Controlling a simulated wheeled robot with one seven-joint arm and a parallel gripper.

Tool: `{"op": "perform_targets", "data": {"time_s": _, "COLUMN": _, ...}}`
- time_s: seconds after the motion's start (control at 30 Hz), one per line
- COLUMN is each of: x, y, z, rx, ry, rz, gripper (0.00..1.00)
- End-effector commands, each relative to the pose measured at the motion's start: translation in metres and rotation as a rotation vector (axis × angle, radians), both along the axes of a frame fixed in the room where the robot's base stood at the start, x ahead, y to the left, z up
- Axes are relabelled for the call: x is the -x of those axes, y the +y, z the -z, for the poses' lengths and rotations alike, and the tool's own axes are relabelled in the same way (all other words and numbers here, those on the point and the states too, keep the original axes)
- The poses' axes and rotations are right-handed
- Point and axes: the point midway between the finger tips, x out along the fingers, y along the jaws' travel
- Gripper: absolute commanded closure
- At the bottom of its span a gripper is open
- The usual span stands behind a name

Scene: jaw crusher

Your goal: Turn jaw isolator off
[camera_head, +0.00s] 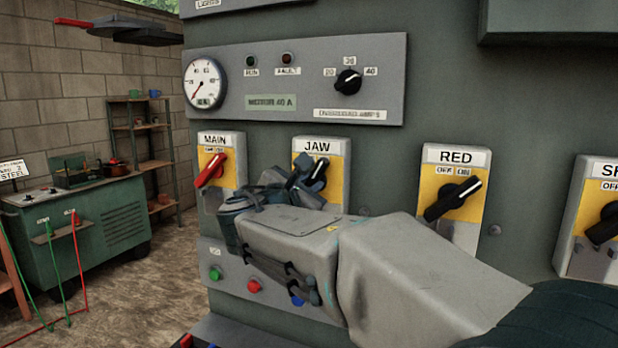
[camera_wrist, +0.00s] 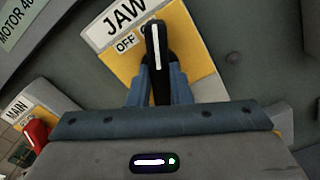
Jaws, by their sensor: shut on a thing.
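The JAW isolator (camera_head: 340,185) is a grey box with a yellow face, in the middle of the head view. Its black handle (camera_head: 321,170) has a white stripe and tilts up to the right. My gripper (camera_head: 308,186) is at this handle, partly hidden by my wrist. In the wrist view the JAW plate (camera_wrist: 118,20) is tilted, and the OFF label (camera_wrist: 125,43) shows left of the black handle (camera_wrist: 154,45). The label beside OFF is mostly hidden behind the handle. The blue-grey fingers (camera_wrist: 158,88) of my gripper stand on both sides of the handle, shut on it.
The MAIN isolator (camera_head: 212,170) with a red handle is to the left. The RED isolator (camera_head: 455,190) is to the right, with another isolator (camera_head: 598,215) at the right edge. Coloured push buttons (camera_head: 253,286) sit below. A motor panel with a gauge (camera_head: 205,83) is above.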

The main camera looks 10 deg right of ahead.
Motion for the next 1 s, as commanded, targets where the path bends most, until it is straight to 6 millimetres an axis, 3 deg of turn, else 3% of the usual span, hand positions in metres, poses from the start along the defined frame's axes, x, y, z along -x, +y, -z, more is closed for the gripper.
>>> {"op": "perform_targets", "data": {"time_s": 1.0, "x": -0.0021, "y": 0.0028, "z": -0.0028, "rx": 0.776, "ry": 0.571, "rz": -0.002, "gripper": 1.00}}
